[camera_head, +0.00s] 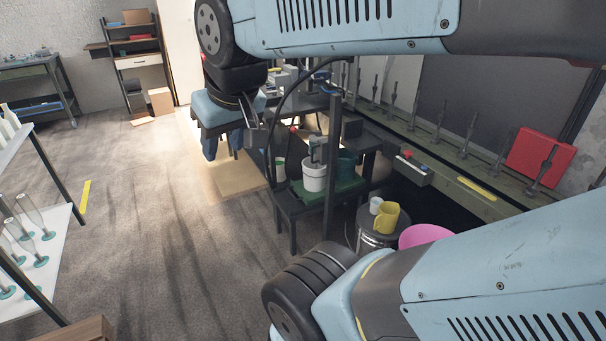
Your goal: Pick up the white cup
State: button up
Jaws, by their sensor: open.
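A small white cup (376,204) stands on a round drum-like stand (382,236) right of the middle, close beside a yellow jug (386,217). My gripper (260,132) is at the end of my blue arm, up and to the left of the cup and well apart from it. It is open, and I see nothing held in it. It is small and dark here, so its fingertips are hard to make out.
A pink basin (424,236) is right of the stand. A dark table (290,207) with a white bucket (314,176) stands behind it. A green bench (440,160) with spindles runs along the right. A bottle rack (70,212) is at left. The middle floor is clear.

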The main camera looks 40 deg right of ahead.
aim_at(376, 201)
jog(key=z, duration=0.05)
jog(key=i, duration=2.95)
jog(key=z, duration=1.8)
jog(key=i, duration=0.2)
jog(key=z, duration=2.75)
jog(key=k, duration=0.15)
